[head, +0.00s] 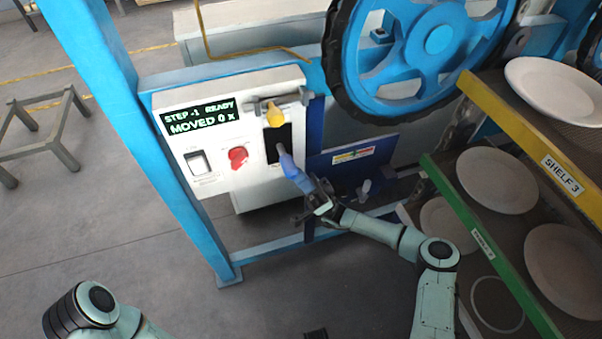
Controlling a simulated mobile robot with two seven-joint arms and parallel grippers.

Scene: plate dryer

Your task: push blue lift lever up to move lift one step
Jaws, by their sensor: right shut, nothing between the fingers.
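The blue lift lever (290,166) sticks out of a dark slot in the white control panel (222,178) and slants down to the right. My right gripper (312,196) is shut at the lower end of the lever, with nothing between its fingers. The gripper is close to the lever's tip; whether it touches cannot be told. The panel display (201,117) reads "STEP -1 READY" and "MOVED 0 x". My left arm shows at the bottom left, but its gripper is out of view.
A yellow-tipped lever (275,116) sits above the slot. A red knob (238,157) and a white switch (198,163) are on the panel. Shelves with white plates (497,180) stand close on the right. A large blue wheel (437,42) is behind.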

